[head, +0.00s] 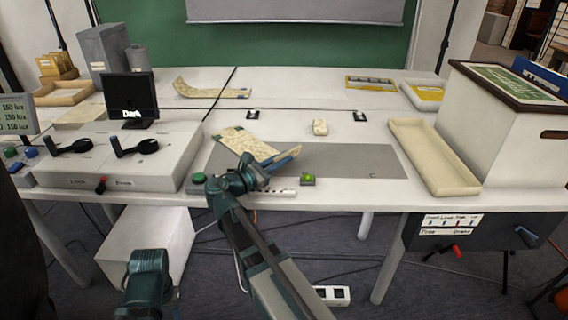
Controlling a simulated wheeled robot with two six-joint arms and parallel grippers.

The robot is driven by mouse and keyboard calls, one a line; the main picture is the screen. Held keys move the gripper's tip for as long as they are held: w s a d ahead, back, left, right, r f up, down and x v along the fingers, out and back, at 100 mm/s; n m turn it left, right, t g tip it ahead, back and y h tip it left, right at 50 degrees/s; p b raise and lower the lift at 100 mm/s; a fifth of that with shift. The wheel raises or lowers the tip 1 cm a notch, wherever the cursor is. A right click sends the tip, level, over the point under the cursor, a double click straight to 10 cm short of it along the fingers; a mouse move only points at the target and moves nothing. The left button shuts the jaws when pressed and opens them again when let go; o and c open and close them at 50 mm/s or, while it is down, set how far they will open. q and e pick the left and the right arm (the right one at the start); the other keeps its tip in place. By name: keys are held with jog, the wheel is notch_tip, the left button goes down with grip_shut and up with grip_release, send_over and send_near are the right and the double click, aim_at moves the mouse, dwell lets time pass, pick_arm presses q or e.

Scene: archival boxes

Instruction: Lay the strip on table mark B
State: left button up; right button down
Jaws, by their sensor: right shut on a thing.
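A pale yellow, speckled strip (247,143) is slanted over the left part of a grey mat (345,160). My right gripper (282,160) is shut on the strip's near right end and covers part of it. Whether the strip's far end touches the table I cannot tell. A faint mark like a C (373,176) is on the mat's right part. No mark B can be read. Another speckled strip (210,90), curled up at its left end, lies farther back. My left arm shows low in the picture, but its gripper does not.
A small cream block (320,127) and two black pieces (253,114) (359,116) are behind the mat. A switch console (130,160) stands left, a long cream tray (433,155) and a large white box (510,125) right. The mat's right part is clear.

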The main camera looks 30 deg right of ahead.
jog(key=shift+f, duration=0.1)
jog(key=c, duration=0.9)
grip_release()
jog(key=shift+c, duration=0.2)
jog(key=shift+r, duration=0.3)
jog(key=v, duration=1.2)
jog(key=shift+o, duration=0.4)
jog(key=shift+d, duration=0.1)
